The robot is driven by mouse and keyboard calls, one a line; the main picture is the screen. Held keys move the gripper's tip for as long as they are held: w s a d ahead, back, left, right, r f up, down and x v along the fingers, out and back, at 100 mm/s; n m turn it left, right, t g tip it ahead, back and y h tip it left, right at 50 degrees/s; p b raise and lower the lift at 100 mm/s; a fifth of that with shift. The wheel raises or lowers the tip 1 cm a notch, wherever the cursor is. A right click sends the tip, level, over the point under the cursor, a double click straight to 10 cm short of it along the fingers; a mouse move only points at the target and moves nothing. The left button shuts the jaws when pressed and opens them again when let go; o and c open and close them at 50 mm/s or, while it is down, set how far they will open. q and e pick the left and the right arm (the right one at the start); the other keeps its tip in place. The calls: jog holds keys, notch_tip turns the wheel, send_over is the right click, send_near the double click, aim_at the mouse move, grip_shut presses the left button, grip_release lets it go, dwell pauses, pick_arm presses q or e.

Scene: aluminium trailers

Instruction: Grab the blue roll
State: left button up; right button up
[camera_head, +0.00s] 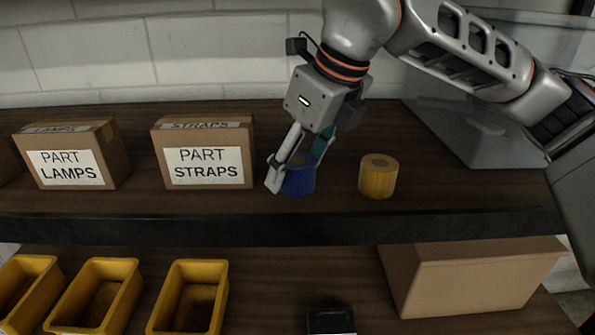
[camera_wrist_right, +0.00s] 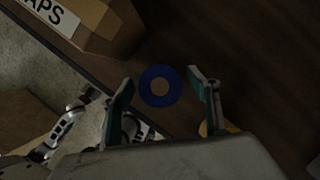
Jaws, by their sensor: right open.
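The blue roll (camera_head: 300,181) stands upright on the dark wooden upper shelf, between the straps box and the yellow roll. My right gripper (camera_head: 294,178) reaches down over it from above, with its fingers spread. In the right wrist view the blue roll (camera_wrist_right: 159,86) shows as a ring from above, between the two open fingertips (camera_wrist_right: 160,85) with a gap on each side. I see no contact with it. In the head view the near finger covers part of the roll's left side. My left gripper is not in view.
A yellow roll (camera_head: 378,177) stands close to the right of the blue roll. Boxes labelled straps (camera_head: 246,172) and lamps (camera_head: 115,160) stand to the left. A grey case (camera_head: 480,135) is at right. Yellow bins (camera_head: 190,300) and a carton (camera_head: 475,285) are on the lower shelf.

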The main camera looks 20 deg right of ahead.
jog(key=c, duration=1.3)
jog(key=shift+r, duration=0.15)
